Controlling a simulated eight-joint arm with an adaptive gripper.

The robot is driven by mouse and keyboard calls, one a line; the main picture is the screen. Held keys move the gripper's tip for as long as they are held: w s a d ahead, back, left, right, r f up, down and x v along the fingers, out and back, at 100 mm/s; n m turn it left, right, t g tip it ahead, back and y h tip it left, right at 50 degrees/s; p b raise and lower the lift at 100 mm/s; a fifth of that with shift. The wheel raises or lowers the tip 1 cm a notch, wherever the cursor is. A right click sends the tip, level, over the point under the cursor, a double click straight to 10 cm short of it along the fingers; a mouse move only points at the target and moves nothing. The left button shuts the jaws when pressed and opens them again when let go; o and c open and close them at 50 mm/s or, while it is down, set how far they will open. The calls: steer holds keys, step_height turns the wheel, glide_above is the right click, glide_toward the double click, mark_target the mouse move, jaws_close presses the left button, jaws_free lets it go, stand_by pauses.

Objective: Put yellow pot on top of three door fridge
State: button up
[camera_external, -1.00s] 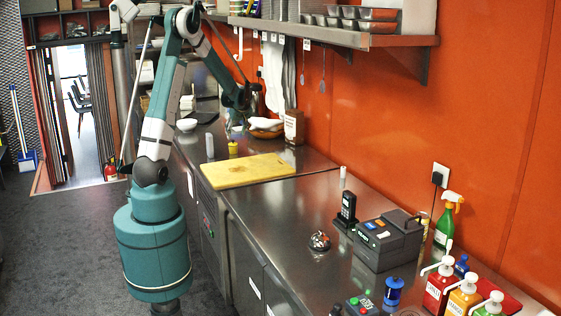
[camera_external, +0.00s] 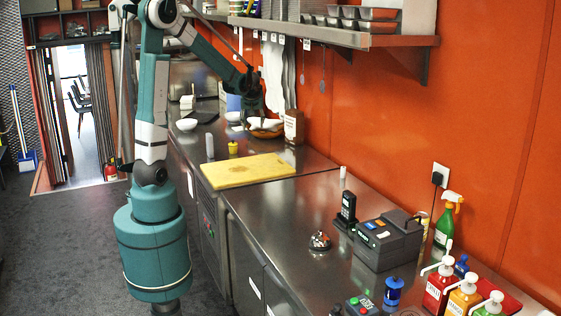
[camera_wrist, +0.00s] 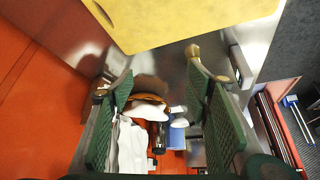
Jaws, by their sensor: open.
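The small yellow pot (camera_external: 233,147) stands on the steel counter behind the yellow cutting board in the external view. Steel-topped units with door fronts (camera_external: 251,248) run toward the camera; which one is the three door fridge is not clear. My gripper (camera_external: 258,112) hangs near the orange wall, close to the brown bowl, above and behind the pot and to its right. In the wrist view my gripper (camera_wrist: 160,88) has its green-padded fingers apart, with nothing held between them.
The yellow cutting board (camera_external: 248,170) lies on the counter. A brown bowl (camera_external: 267,133) with something white and a brown-and-white container (camera_external: 294,127) stand by the wall. A phone (camera_external: 347,209), bell (camera_external: 319,241) and dark machine (camera_external: 388,241) stand nearer. Bare steel lies between. A shelf (camera_external: 340,36) overhangs.

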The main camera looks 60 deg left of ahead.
steer(key=s+d+r+m+t+h, duration=0.1)
steer(key=s+d+r+m, duration=0.15)
steer(key=d, duration=0.55)
steer(key=s+d+r+m+t, duration=0.1)
steer(key=d+r+m, duration=0.15)
steer(key=d, duration=0.55)
steer(key=s+d+r+m+t+h, duration=0.1)
steer(key=d+r, duration=0.2)
steer(key=d, duration=0.6)
steer(key=s+d+m+t+h, duration=0.1)
steer(key=s+d+m+h, duration=0.1)
steer(key=s+d, duration=0.5)
steer(key=s+d+f+m+h, duration=0.1)
steer(key=s+d+m, duration=0.4)
steer(key=d, duration=0.9)
steer(key=shift+s+d+m+t+h, duration=0.2)
steer(key=shift+s+m+t+h, duration=0.15)
steer(key=shift+s, duration=0.9)
steer(key=shift+f, duration=0.2)
